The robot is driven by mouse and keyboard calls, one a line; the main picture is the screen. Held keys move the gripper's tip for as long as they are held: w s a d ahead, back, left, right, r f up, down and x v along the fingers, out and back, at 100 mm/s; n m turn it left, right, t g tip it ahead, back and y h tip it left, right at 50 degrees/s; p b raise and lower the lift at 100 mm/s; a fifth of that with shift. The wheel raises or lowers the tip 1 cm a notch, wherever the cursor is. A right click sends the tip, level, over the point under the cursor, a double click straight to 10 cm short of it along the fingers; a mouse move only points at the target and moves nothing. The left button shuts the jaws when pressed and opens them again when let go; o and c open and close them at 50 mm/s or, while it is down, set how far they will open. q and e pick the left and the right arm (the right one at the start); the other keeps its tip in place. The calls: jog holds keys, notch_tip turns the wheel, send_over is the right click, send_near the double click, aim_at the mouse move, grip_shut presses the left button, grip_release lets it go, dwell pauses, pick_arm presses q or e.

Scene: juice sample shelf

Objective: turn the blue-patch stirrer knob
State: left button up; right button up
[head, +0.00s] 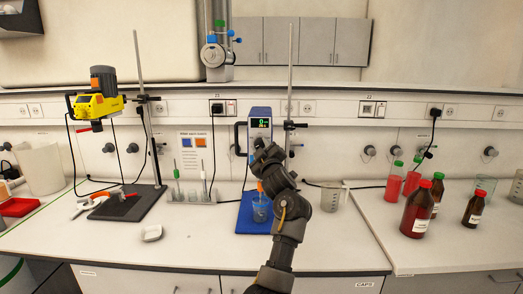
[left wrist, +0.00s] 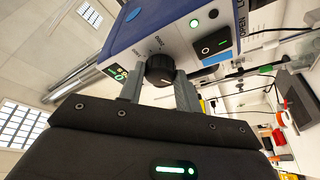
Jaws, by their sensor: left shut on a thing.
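The stirrer with the blue casing (head: 260,118) stands upright at the back of the bench, with a lit green display. Its black round knob (left wrist: 160,69) shows on the white front panel in the left wrist view, near printed dial marks. My left gripper (left wrist: 160,88) has one finger on each side of the knob and is shut on it. In the head view my left gripper (head: 266,155) reaches up to the stirrer's front and hides the knob. A blue patch (left wrist: 194,22) and a black switch (left wrist: 213,44) sit on the same panel. My right gripper is in neither view.
A beaker of blue liquid (head: 261,211) stands on the blue base (head: 246,224) below my gripper. A yellow stirrer (head: 97,105) on a stand is at the left.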

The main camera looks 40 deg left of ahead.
pick_arm(q)
jog(key=shift+r, duration=0.1)
jog(key=o, duration=1)
jog(key=shift+c, duration=0.2)
jog(key=shift+s+d+f, duration=0.15)
jog(key=shift+d+f, duration=0.05)
jog(key=b+v, duration=0.3)
jog(key=v, duration=0.7)
jog(key=shift+d, duration=0.1)
